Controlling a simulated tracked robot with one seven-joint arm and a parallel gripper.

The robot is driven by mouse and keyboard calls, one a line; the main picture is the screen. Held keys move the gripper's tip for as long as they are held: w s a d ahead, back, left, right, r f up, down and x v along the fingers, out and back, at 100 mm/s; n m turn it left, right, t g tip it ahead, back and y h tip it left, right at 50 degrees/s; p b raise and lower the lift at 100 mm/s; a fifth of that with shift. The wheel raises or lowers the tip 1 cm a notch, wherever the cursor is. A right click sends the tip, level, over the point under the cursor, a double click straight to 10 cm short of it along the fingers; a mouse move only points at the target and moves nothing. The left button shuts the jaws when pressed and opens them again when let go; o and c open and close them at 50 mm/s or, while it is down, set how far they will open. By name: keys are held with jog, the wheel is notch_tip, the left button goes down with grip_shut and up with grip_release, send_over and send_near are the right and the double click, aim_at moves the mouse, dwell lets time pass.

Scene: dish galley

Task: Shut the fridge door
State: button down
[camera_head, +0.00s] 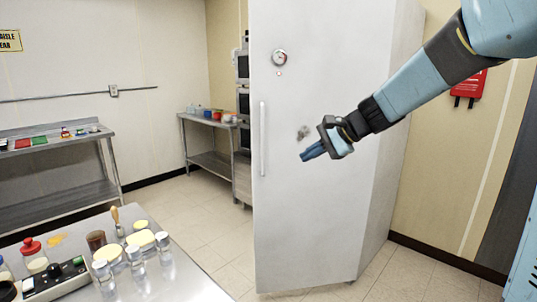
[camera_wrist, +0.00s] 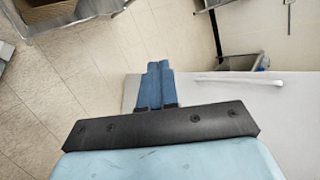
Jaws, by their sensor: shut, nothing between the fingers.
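The fridge door (camera_head: 320,215) is a tall white panel in the middle of the head view, with a round dial near its top and a long vertical handle (camera_head: 263,140) along its left edge. No open gap shows; I cannot tell whether it is fully shut. My gripper (camera_head: 306,156) is shut and empty in front of the door, right of the handle. In the wrist view the blue fingers (camera_wrist: 157,70) are together, with the white door (camera_wrist: 290,110) and its handle (camera_wrist: 250,84) to their right. Contact with the door cannot be told.
A steel shelf table (camera_head: 60,145) is against the left wall, and another (camera_head: 205,120) stands behind, left of the fridge. Tiled floor (camera_head: 180,215) is free between them.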

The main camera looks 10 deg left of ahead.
jog(key=w+a+f+m+y, duration=0.2)
jog(key=w+a+m, duration=0.2)
jog(key=w, duration=0.5)
jog(key=m+t+y, duration=0.2)
jog(key=m+t, duration=0.6)
jog(key=m, duration=0.6)
send_near(269, 152)
jog(key=a, duration=0.2)
jog(key=a+r, duration=0.1)
jog(key=a, duration=0.1)
jog(key=a+r, duration=0.1)
jog(key=a, duration=0.2)
jog(key=shift+s+r, duration=0.2)
jog(key=shift+s, duration=0.2)
